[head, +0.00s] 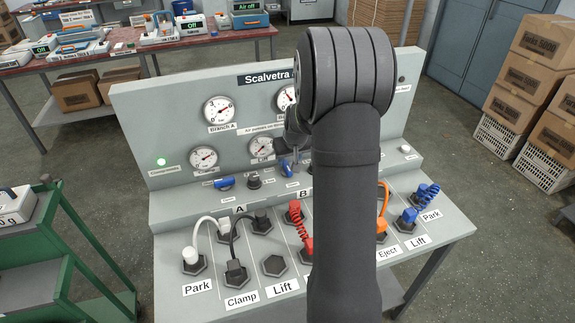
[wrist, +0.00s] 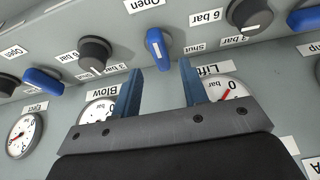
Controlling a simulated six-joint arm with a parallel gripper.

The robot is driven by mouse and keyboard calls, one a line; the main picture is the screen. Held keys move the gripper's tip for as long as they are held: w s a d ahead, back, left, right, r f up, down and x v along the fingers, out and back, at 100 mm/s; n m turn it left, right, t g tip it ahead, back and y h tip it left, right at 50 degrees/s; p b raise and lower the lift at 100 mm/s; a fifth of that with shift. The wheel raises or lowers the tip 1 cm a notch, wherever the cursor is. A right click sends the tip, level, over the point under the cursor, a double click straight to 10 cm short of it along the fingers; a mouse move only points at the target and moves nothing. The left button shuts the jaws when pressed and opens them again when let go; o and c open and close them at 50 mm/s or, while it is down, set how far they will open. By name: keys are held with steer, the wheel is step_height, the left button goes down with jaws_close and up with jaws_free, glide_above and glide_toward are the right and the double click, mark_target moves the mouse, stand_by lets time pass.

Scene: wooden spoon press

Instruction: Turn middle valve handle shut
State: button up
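The middle valve handle (wrist: 157,45) is blue and sits on the panel, between two dark knobs, in the wrist view. It stands upright in that picture, with an "Open" label above it and a "Shut" label to its right. My gripper (wrist: 160,75) is open, its two blue fingers apart. The handle appears in the gap between the fingertips, with no visible contact. In the head view a blue handle (head: 286,168) shows just below my gripper (head: 288,146). My arm hides much of the panel's middle and right there.
Other blue valve handles show at left (wrist: 42,82) and right (wrist: 303,19) in the wrist view. Dark knobs (wrist: 95,53) and (wrist: 250,15) flank the middle handle. Gauges (head: 219,110) line the panel. A white hose (head: 203,225) and coiled hoses (head: 301,228) stand on the lower deck.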

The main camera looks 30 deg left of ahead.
mark_target(287, 166)
steer(key=shift+x, duration=2.3)
jaws_close()
